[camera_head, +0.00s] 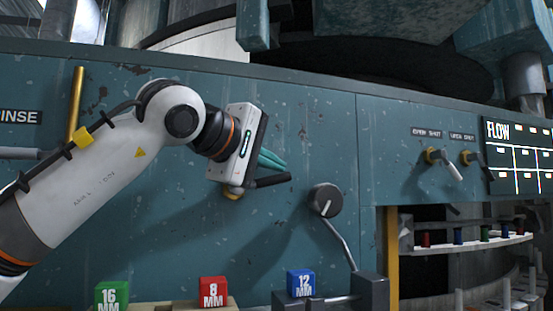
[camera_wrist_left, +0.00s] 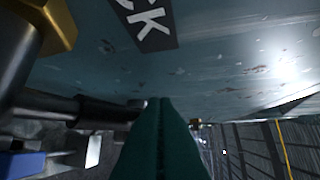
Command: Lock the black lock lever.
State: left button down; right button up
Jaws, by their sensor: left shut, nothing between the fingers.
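The black lock lever (camera_head: 270,181) sticks out to the right from a brass pivot (camera_head: 233,193) on the teal panel, just below my left gripper. My left gripper (camera_head: 284,164) has its teal fingers shut and empty, pointing right, slightly above the lever. Its white body partly hides the pivot. In the left wrist view, the shut fingers (camera_wrist_left: 158,105) fill the lower middle. A brass nut (camera_wrist_left: 55,22) and dark round parts show at the left there, beside a label (camera_wrist_left: 145,18) ending in "CK". Whether the fingers touch the lever is unclear. My right gripper is not in view.
A round dark knob (camera_head: 325,200) with a bent metal rod is right of the lever. Green (camera_head: 112,295), red (camera_head: 214,291) and blue (camera_head: 301,283) size blocks stand below.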

pick_arm(q)
jog(key=shift+d+f+p, duration=0.1)
jog(key=shift+d+p, duration=0.2)
jog(key=shift+d, duration=0.15)
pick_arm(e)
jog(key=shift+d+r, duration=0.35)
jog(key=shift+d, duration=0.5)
pick_arm(q)
jog(key=shift+g, duration=0.3)
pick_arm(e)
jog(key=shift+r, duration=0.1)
pick_arm(q)
jog(key=shift+d+f+y, duration=0.1)
jog(key=shift+y, duration=0.2)
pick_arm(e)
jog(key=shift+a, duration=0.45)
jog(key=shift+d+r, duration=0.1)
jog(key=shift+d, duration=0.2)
pick_arm(q)
jog(key=shift+p, duration=0.3)
